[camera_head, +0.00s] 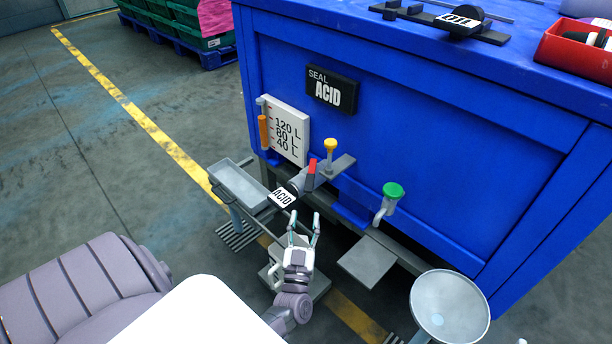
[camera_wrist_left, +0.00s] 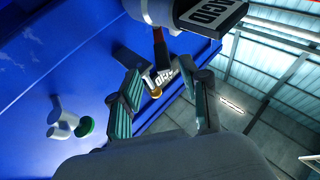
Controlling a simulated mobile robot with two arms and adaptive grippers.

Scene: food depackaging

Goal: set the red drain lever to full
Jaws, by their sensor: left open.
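The red drain lever (camera_head: 311,172) stands up from the grey drain pipe (camera_head: 296,186) on the front of the blue tank. An ACID tag (camera_head: 282,197) sits at the pipe's end. My left gripper (camera_head: 303,218) is open, its fingers pointing toward the tank, just below and in front of the lever. It holds nothing that I can see. In the left wrist view, the red lever (camera_wrist_left: 160,48) shows beyond the open fingers (camera_wrist_left: 168,78), roughly between their tips. I see no clear contact. My right gripper is not in view.
A level gauge (camera_head: 288,133) is on the tank wall. A grey tray (camera_head: 243,186) stands left of the pipe, and a round basin (camera_head: 450,304) is at lower right.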

